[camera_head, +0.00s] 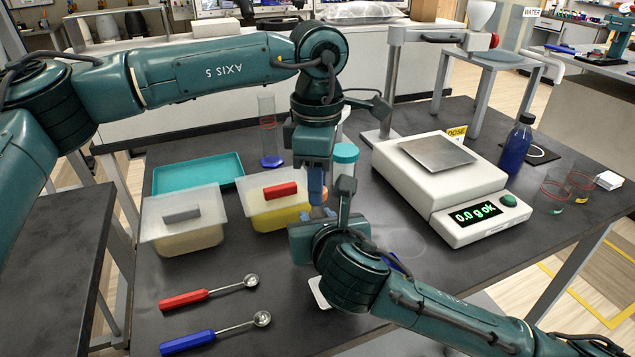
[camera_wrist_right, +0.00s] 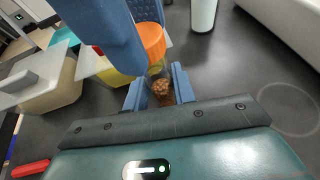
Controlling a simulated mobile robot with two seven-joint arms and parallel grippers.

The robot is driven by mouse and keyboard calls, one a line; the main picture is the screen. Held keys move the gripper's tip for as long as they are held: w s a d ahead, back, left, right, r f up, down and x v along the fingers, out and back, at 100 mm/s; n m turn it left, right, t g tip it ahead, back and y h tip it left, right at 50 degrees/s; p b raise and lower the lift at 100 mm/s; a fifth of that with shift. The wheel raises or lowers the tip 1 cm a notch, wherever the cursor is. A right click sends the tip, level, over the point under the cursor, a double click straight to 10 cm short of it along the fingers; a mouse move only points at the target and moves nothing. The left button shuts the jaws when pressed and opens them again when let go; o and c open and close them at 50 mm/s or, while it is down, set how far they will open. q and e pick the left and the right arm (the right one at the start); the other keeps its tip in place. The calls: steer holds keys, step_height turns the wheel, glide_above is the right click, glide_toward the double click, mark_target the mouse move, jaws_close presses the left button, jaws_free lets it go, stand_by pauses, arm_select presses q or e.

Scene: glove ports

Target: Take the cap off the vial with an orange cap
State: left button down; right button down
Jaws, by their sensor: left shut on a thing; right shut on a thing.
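The vial (camera_wrist_right: 159,84) has an orange cap (camera_wrist_right: 152,41) and brown grains inside. It shows in the right wrist view, standing between the blue fingers of my right gripper (camera_wrist_right: 159,90), which is shut on its body. My left gripper (camera_wrist_right: 130,35) comes from above, with its blue fingers at the orange cap, shut on it. The cap appears to sit at the top of the vial; I cannot tell whether it is loose. In the head view my left gripper (camera_head: 317,190) is just above my right gripper (camera_head: 322,213), and the two hide most of the vial.
A teal-lidded container (camera_head: 345,155) stands close behind the grippers. Tubs with a red-handled lid (camera_head: 280,190) and a grey-handled lid (camera_head: 181,214) are left. A scale (camera_head: 440,180) is right. Red (camera_head: 208,293) and blue (camera_head: 215,334) scoops lie front left.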

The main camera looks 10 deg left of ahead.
arm_select(q)
steer(key=shift+r, duration=0.1)
steer(key=shift+r, duration=1.95)
arm_select(e)
steer(key=c, duration=1.1)
jaws_free()
steer(key=shift+s, duration=0.1)
